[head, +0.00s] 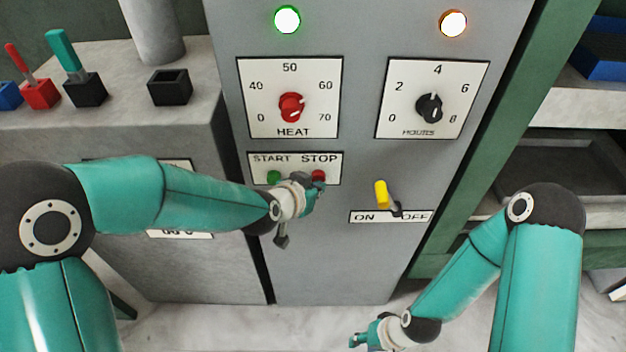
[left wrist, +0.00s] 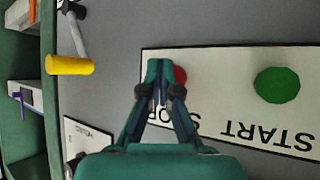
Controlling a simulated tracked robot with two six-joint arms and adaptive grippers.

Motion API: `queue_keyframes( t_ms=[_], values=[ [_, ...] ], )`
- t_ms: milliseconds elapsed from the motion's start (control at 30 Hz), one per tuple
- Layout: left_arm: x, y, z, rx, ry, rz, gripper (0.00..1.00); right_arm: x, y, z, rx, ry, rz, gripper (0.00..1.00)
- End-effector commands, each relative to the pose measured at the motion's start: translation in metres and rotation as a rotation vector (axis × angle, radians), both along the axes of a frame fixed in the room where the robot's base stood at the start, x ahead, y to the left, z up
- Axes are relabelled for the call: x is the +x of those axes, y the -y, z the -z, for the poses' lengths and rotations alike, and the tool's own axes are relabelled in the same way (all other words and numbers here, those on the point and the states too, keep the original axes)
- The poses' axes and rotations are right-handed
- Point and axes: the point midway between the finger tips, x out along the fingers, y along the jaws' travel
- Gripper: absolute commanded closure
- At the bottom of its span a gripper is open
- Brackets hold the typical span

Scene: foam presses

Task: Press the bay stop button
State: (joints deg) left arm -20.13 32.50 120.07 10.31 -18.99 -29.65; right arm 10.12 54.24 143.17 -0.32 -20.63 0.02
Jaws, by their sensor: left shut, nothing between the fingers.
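The red STOP button (head: 318,175) sits on a white START/STOP plate (head: 262,160) on the grey cabinet. The green START button (head: 274,177) is to its left. My left gripper (head: 317,185) is shut and empty, its tips at the red button in the head view. In the left wrist view the shut fingertips (left wrist: 160,66) partly cover the red button (left wrist: 180,76); I cannot tell whether they touch it. The green button (left wrist: 277,85) is clear there. My right gripper (head: 358,342) is low at the bottom edge, too small to read.
A yellow-handled ON/OFF lever (head: 381,194) sticks out right of the plate. HEAT (head: 291,106) and HOURS (head: 429,108) dials are above, with a green lamp (head: 287,19) and an orange lamp (head: 453,23) lit. A shelf (head: 590,100) stands at right.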

Motion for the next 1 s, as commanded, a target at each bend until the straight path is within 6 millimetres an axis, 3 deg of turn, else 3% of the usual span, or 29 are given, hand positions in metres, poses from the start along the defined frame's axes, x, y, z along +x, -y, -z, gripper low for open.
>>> queue_keyframes(
  t_ms=[667,1000],
  values=[
    [0.005,0.000,-0.001,-0.002,0.004,-0.001,1.00,0.000,0.000,0.001,0.000,0.000,0.000,0.60],
    [-0.010,0.000,-0.001,0.000,0.003,0.000,1.00,0.000,0.000,0.002,0.000,0.000,0.000,0.60]
  ],
)
